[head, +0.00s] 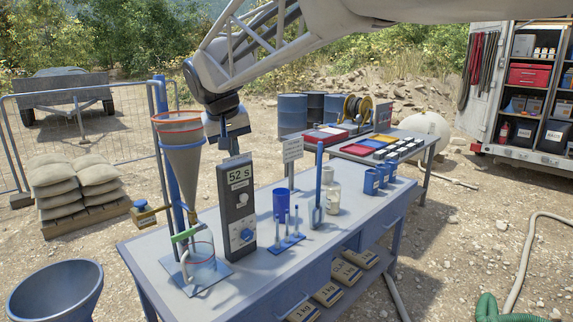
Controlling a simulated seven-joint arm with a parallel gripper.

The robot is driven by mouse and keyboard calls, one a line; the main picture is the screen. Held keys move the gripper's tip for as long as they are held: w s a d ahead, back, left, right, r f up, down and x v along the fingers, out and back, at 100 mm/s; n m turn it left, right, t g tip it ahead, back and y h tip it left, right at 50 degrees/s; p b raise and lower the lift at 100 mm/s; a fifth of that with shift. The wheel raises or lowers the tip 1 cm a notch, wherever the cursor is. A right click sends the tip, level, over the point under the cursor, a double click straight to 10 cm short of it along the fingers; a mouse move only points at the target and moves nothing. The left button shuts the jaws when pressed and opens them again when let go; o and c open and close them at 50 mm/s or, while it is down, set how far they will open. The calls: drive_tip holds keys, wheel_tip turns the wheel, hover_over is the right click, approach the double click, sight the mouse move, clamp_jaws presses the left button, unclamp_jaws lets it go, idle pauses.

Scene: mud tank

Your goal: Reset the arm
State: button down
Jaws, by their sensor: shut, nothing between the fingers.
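My arm reaches in from the top right, and its wrist bends down above the left part of the workbench (265,262). My gripper (233,150) points down, shut and empty. In the picture it sits just above the top of the grey timer (237,212), which reads "52 s", and just right of the Marsh-type funnel (183,155). The fingertips are small here, and I cannot tell how far they are from the timer.
A clear jug (201,262) stands below the funnel. A blue cup (280,204), small upright rods (287,228), a tall blue tool (318,185), a pale bottle (333,197) and blue cups (371,180) stand farther right. A large blue bowl (55,290) is at lower left.

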drive_tip(key=s+d+f+m+g, duration=0.1)
drive_tip(key=s+d+f, duration=0.3)
drive_tip(key=s+d, duration=0.55)
drive_tip(key=s+d+f+m, duration=0.1)
drive_tip(key=s+d+f, duration=0.35)
drive_tip(key=d, duration=0.75)
drive_tip(key=s+d+f+m, duration=0.1)
drive_tip(key=s+d+f, duration=0.3)
drive_tip(key=s, duration=0.6)
drive_tip(key=s+d+f+m, duration=0.1)
drive_tip(key=s+d+f, duration=0.4)
drive_tip(key=s, duration=0.5)
wheel_tip(320, 180, down, 2)
drive_tip(key=shift+s+d+f+g+y, duration=0.15)
drive_tip(key=shift+s+d+g+y, duration=0.15)
drive_tip(key=shift+y, duration=0.1)
